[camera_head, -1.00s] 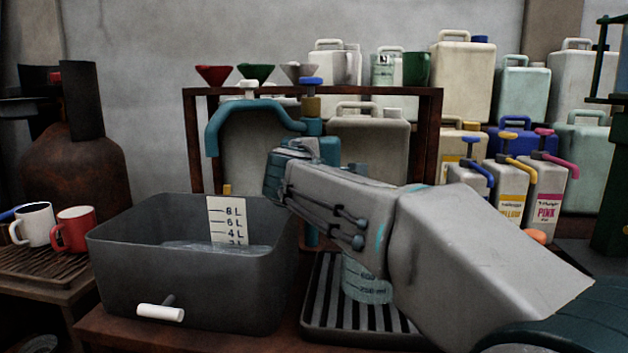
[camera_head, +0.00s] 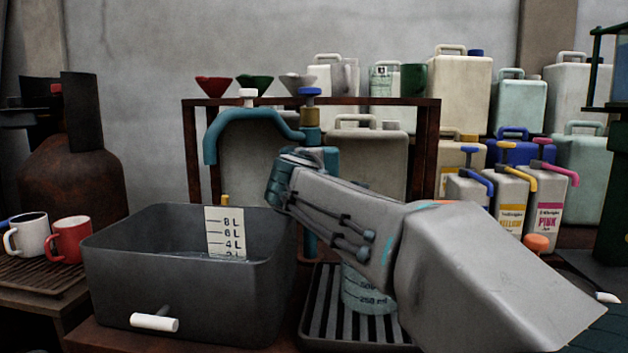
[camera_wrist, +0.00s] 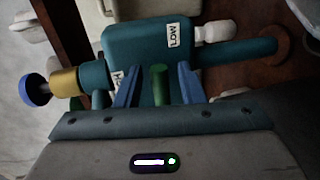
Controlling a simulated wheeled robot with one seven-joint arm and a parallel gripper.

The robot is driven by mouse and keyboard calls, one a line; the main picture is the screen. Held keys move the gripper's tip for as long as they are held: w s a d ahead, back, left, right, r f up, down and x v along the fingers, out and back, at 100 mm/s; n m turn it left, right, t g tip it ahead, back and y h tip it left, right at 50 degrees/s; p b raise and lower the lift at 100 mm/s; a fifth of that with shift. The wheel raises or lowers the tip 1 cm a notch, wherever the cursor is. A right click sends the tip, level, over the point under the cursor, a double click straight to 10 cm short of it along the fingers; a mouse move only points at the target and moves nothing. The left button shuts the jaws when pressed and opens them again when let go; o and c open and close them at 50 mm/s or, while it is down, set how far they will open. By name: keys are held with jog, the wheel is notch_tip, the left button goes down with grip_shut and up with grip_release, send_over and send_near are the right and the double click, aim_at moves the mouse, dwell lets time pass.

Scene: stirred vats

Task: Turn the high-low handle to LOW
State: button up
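In the wrist view a teal valve box (camera_wrist: 145,45) carries a white label reading LOW (camera_wrist: 173,40) and a second label, partly hidden, starting with H. A short green handle (camera_wrist: 158,85) stands out from the box. My gripper (camera_wrist: 158,72) is open, with one blue finger on each side of the green handle and a visible gap on both sides. In the head view my gripper (camera_head: 276,187) is in front of the teal tap (camera_head: 243,125). The handle is hidden there behind my arm.
A dark grey vat (camera_head: 190,285) with a litre scale stands left of my arm. A measuring jug (camera_head: 365,295) stands on a slatted drip tray (camera_head: 325,325) below my arm. Canisters (camera_head: 517,195) with coloured pumps stand at right. Mugs (camera_head: 72,238) are at far left.

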jog(key=shift+s, duration=0.1)
jog(key=p+v, duration=0.3)
jog(key=v, duration=1)
jog(key=shift+s+r, duration=0.15)
jog(key=shift+s, duration=0.15)
jog(key=shift+a, duration=0.1)
